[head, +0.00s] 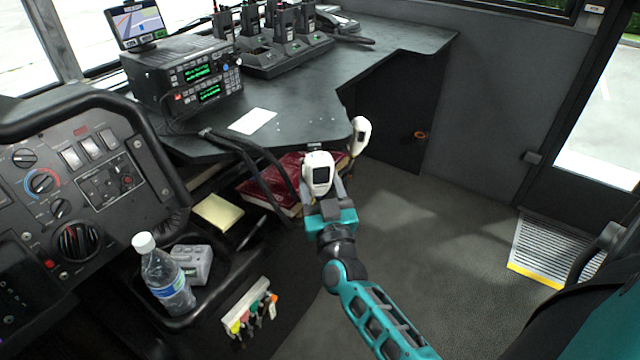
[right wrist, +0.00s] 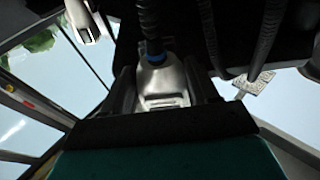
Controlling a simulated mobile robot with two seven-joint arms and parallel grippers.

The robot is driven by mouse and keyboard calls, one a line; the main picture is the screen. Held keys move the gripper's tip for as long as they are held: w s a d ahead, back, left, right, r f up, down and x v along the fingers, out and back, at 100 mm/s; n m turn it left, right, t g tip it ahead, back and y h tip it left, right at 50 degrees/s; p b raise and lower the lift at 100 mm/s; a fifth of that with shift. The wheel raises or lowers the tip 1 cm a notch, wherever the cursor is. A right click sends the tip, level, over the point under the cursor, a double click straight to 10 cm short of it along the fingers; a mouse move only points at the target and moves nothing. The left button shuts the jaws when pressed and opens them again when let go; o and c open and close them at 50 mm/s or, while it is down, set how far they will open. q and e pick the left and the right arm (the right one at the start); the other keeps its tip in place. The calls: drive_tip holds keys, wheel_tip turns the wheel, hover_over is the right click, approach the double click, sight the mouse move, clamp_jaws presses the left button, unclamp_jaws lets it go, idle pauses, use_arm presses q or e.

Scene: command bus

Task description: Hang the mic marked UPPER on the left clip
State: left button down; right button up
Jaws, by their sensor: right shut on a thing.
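A white hand mic (head: 319,172) with a dark front panel is between the fingers of my right gripper (head: 328,203), just off the front edge of the desk. In the right wrist view the jaws (right wrist: 165,98) are closed on its grey-white body (right wrist: 160,75), and a dark cord with a blue collar runs up from it. A second white mic (head: 359,136) is at the desk edge, behind and to the right; a pale mic also shows at top left in the right wrist view (right wrist: 82,20). I cannot read an UPPER marking or make out the clips. My left gripper is out of view.
A radio stack (head: 195,78) stands on the black desk (head: 330,90), with dark cords (head: 255,160) drooping over its edge. Handheld radios in a charger (head: 285,60) stand behind. A red binder (head: 285,180) lies below the desk. A bottle (head: 165,280) is at lower left. The floor (head: 430,220) at right is clear.

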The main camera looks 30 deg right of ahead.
drive_tip(key=shift+f, duration=0.1)
drive_tip(key=shift+f+b, duration=0.35)
drive_tip(key=shift+f, duration=0.1)
drive_tip(key=shift+f, duration=0.15)
idle(0.4)
drive_tip(key=shift+f, duration=0.35)
drive_tip(key=shift+f+b, duration=0.3)
idle(0.6)
drive_tip(key=o, duration=1)
